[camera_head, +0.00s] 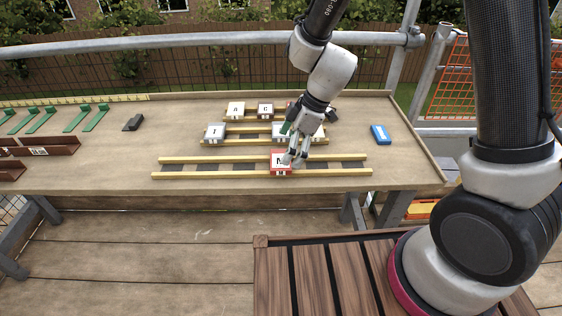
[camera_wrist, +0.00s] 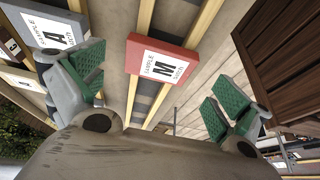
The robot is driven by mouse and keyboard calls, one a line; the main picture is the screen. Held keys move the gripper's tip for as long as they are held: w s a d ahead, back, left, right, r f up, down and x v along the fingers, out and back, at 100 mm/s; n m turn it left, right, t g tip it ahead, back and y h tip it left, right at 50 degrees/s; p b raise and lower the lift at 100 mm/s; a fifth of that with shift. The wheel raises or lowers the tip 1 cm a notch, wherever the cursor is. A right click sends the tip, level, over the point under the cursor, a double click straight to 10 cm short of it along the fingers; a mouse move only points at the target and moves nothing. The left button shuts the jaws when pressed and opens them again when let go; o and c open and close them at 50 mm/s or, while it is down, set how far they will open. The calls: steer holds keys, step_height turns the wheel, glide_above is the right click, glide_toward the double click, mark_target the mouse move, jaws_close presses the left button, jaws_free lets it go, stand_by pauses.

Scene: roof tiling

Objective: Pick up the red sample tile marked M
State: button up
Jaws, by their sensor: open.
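The red sample tile marked M (camera_head: 281,168) lies across the front pair of wooden battens on the table. In the wrist view the red tile (camera_wrist: 162,66) shows its white label with a large M, ahead of my gripper and between the two fingers. My gripper (camera_head: 296,158) is close to the tile's right side in the head view and hides part of its label. In the wrist view my gripper (camera_wrist: 160,92) is open, its green pads wide apart with nothing between them. I cannot tell whether a finger touches the tile.
Green pieces (camera_head: 86,119) and brown channels (camera_head: 45,147) lie left.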

mark_target(276, 169)
steer(key=x, duration=0.3)
steer(key=shift+a+f, duration=0.15)
steer(key=shift+f, duration=0.05)
steer(key=shift+c, duration=0.4)
steer(key=c, duration=1)
